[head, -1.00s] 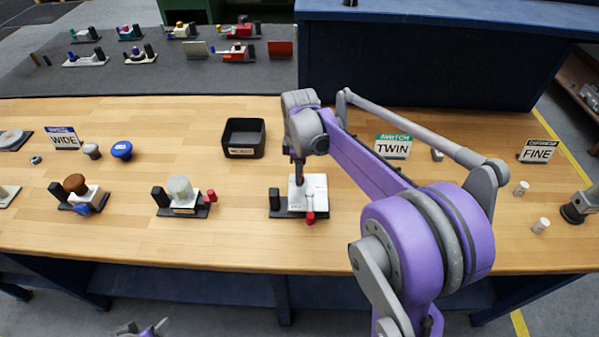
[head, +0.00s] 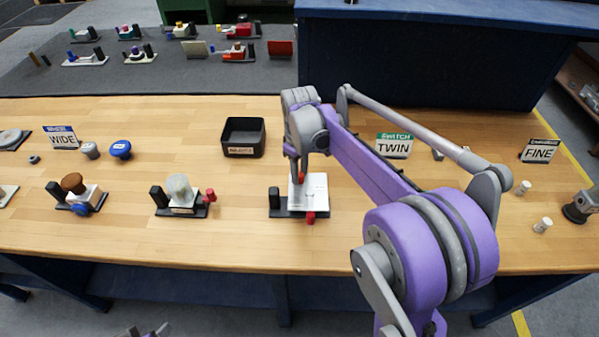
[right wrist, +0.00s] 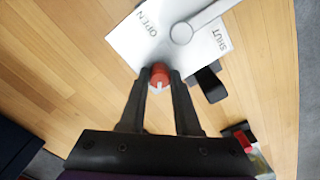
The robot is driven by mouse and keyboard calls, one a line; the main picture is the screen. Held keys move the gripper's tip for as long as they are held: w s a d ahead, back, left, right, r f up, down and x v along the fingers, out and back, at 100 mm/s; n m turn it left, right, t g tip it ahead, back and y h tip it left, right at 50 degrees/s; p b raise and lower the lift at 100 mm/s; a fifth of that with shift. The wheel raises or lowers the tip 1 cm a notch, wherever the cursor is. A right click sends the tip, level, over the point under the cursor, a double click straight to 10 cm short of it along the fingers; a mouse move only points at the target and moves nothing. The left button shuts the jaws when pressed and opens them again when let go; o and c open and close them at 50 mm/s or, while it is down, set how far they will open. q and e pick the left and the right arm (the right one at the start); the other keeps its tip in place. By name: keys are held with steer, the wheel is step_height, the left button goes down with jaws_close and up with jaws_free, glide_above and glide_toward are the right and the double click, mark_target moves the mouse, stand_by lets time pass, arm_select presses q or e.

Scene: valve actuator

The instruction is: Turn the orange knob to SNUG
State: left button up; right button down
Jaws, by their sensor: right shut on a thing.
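A small orange-red knob (right wrist: 159,75) with a white mark on its face sits between the fingers of my right gripper (right wrist: 160,82) in the right wrist view. The right gripper is shut on it. In the head view the knob (head: 300,178) shows at the far edge of a white plate (head: 315,189). The plate also shows in the right wrist view (right wrist: 140,45), with the words OPEN and SHUT and a grey lever (right wrist: 182,32). I can read no SNUG. In the head view the lever's red end (head: 310,217) points toward me. My left gripper (head: 143,332) barely shows at the bottom edge.
A black post (head: 274,197) stands left of the plate. A unit with a red knob (head: 210,195) stands further left, and a black open box (head: 244,137) behind. A TWIN sign (head: 394,146) stands to the right. The wooden table (head: 235,230) is clear in front.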

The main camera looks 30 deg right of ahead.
steer(key=m, duration=0.4)
steer(key=shift+m, duration=0.3)
steer(key=m, duration=0.4)
steer(key=shift+m+b, duration=0.35)
steer(key=shift+m, duration=0.05)
steer(key=c, duration=0.6)
jaws_free()
step_height(320, 180, up, 11)
steer(key=shift+p, duration=0.3)
